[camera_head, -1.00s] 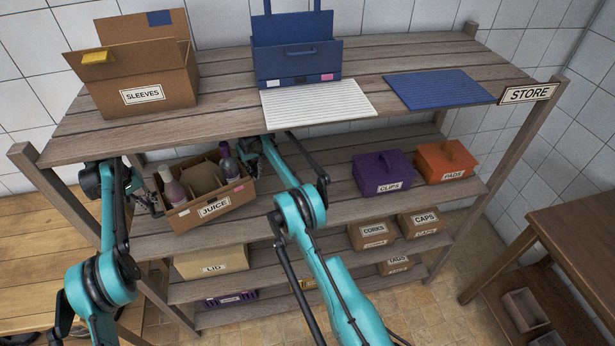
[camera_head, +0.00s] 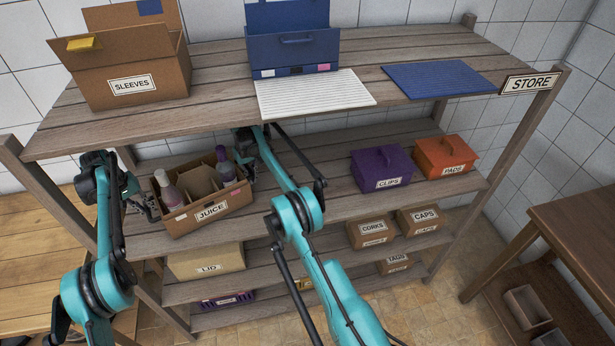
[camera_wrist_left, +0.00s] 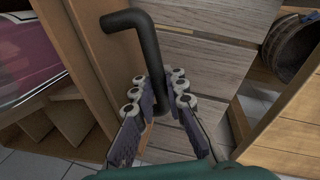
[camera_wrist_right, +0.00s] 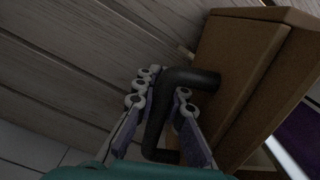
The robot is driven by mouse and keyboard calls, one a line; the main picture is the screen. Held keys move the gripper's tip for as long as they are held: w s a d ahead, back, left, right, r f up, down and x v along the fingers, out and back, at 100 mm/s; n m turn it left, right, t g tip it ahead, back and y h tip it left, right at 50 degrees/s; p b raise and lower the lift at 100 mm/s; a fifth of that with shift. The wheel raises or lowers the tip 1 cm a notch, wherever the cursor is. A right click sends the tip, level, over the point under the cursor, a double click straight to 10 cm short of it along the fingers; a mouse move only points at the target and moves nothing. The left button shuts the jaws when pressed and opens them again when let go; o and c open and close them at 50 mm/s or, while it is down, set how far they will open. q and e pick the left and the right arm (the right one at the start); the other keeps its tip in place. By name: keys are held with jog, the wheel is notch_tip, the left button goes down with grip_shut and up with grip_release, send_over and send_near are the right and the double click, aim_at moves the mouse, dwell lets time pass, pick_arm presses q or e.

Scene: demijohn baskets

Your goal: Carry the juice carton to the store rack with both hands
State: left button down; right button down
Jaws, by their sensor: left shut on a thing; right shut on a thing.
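The juice carton (camera_head: 185,222) is an open brown box labelled JUICE, at the left of the rack's second shelf, with dividers and bottles inside. I cannot tell whether its base touches the shelf. My left gripper (camera_head: 150,208) is shut on the black handle at its left end; the left wrist view shows this handle (camera_wrist_left: 150,50) between the fingers and the carton wall (camera_wrist_left: 92,40) beside it. My right gripper (camera_head: 247,168) is shut on the opposite end's handle, which shows in the right wrist view (camera_wrist_right: 190,78) against the carton wall (camera_wrist_right: 240,60).
The store rack's top board (camera_head: 215,75) overhangs behind the carton and bears a SLEEVES box (camera_head: 130,90), a blue case (camera_head: 292,50), a white mat (camera_head: 315,95) and a blue mat (camera_head: 440,80). CLIPS (camera_head: 380,168) and PADS (camera_head: 445,155) boxes stand right. Shelf between is clear.

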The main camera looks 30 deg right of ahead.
aim_at(250, 169)
pick_arm(q)
jog(key=shift+f, duration=0.4)
pick_arm(e)
jog(key=shift+f, duration=0.35)
pick_arm(q)
jog(key=c, duration=1.9)
grip_release()
jog(key=shift+f+b, duration=0.1)
jog(key=shift+b, duration=0.2)
jog(key=shift+c, duration=0.2)
pick_arm(e)
jog(key=c, duration=2)
grip_release()
jog(key=shift+f, duration=0.15)
pick_arm(q)
jog(key=o, duration=0.4)
pick_arm(e)
jog(key=o, duration=0.4)
pick_arm(q)
jog(key=shift+s+r, duration=0.1)
jog(key=shift+r, duration=0.1)
pick_arm(e)
jog(key=shift+s+r, duration=0.1)
jog(key=shift+r, duration=0.1)
